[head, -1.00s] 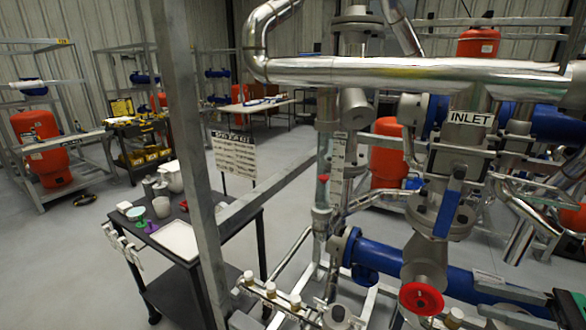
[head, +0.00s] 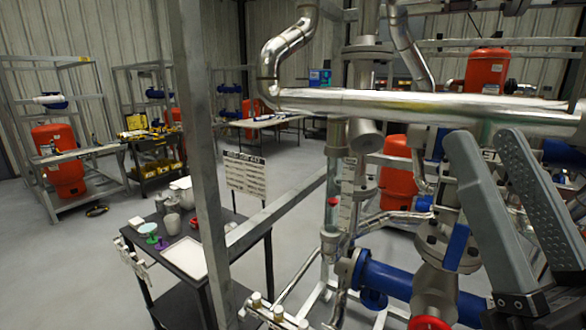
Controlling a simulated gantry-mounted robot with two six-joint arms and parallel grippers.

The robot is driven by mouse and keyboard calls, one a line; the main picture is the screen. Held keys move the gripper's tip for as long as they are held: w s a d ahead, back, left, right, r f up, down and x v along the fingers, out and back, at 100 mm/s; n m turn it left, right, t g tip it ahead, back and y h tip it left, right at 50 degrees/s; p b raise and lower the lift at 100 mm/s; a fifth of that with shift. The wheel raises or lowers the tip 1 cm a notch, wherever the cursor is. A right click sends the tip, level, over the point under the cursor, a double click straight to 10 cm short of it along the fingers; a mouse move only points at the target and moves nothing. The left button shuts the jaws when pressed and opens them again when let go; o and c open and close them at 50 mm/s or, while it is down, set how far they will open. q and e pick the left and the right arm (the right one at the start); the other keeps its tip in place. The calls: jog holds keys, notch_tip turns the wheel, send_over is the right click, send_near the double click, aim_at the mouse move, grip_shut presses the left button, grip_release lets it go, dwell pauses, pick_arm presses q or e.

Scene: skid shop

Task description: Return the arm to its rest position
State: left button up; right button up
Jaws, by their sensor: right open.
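My right gripper (head: 490,150) shows large at the right of the head view. Its two grey fingers point up and stand apart with nothing between them. It is in front of the pipework and hides the INLET label and part of the blue pipe behind. My left gripper is not in view.
A silver pipe (head: 400,101) crosses the upper right. A blue pipe (head: 405,281) and a red handwheel (head: 428,323) sit low. A grey frame post (head: 200,150) stands left of centre. A dark cart (head: 180,285) carries a white tray (head: 181,259) and cups. Open floor lies left.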

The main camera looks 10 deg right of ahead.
notch_tip(320, 180, up, 38)
jog(key=p, duration=3.7)
jog(key=shift+y+p, duration=0.3)
jog(key=shift+p, duration=0.1)
jog(key=shift+w, duration=0.1)
